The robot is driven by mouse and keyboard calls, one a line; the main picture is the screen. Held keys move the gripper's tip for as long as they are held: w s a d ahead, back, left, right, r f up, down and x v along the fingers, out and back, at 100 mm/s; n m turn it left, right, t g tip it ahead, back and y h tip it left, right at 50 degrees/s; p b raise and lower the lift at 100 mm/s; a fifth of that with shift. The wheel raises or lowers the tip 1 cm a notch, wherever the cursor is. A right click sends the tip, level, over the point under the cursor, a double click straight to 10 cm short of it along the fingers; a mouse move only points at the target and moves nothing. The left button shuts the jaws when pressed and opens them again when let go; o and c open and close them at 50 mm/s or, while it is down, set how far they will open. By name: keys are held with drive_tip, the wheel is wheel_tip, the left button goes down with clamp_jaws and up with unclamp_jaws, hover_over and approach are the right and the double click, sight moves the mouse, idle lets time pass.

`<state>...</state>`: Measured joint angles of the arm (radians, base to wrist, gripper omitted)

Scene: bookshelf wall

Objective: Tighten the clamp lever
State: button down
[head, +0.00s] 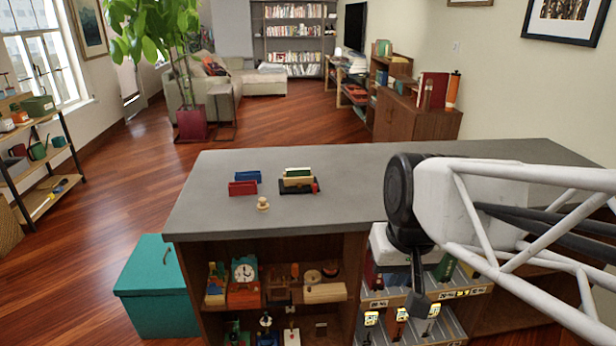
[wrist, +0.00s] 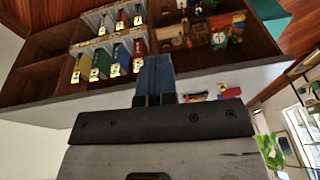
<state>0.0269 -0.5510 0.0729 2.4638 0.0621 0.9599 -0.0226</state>
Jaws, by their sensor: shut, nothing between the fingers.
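A small clamp-like assembly (head: 298,180) stands on the grey counter top (head: 360,180), left of its middle. It has a dark base, a wooden block with a green strip, and a red end at its right. I cannot make out a separate lever. My gripper shows in the wrist view (wrist: 155,66), with its narrow blue fingers together and empty. In the head view my arm comes in from the right, and its end hangs at the counter's front edge, right of the assembly and apart from it. The fingertips are hard to make out there.
Blue and red trays (head: 244,184) and a round wooden knob (head: 263,204) lie left of the assembly. Shelves under the counter hold a clock (head: 244,272), toys and labelled binders (wrist: 118,58). A teal box (head: 157,285) stands at left. The counter's back is clear.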

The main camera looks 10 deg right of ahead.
sight(314, 187)
drive_tip(key=w+d+r+m+g+y, duration=0.1)
drive_tip(key=w+y, duration=0.3)
drive_tip(key=w, duration=2.5)
drive_tip(key=w+d+f+y, duration=0.1)
drive_tip(key=w+d+f, duration=0.1)
drive_tip(key=w, duration=0.6)
drive_tip(key=w+d+f+m+y, duration=0.1)
drive_tip(key=w+d+f+y, duration=0.1)
drive_tip(key=w+f, duration=0.3)
drive_tip(key=w+d+f+y, duration=0.1)
drive_tip(key=w+d+f, duration=0.3)
drive_tip(key=w, duration=0.9)
drive_tip(key=shift+w+d+f+t+y, duration=0.2)
drive_tip(key=shift+w+f+t+y, duration=0.1)
drive_tip(key=shift+t, duration=0.1)
drive_tip(key=x, duration=0.9)
drive_tip(key=shift+a+f, duration=0.15)
drive_tip(key=shift+a, duration=0.1)
drive_tip(key=a, duration=0.2)
drive_tip(key=shift+w+a+f, duration=0.15)
drive_tip(key=shift+w+a, duration=0.2)
drive_tip(key=shift+a, duration=0.05)
drive_tip(key=shift+w+a, duration=0.2)
drive_tip(key=shift+a, duration=0.5)
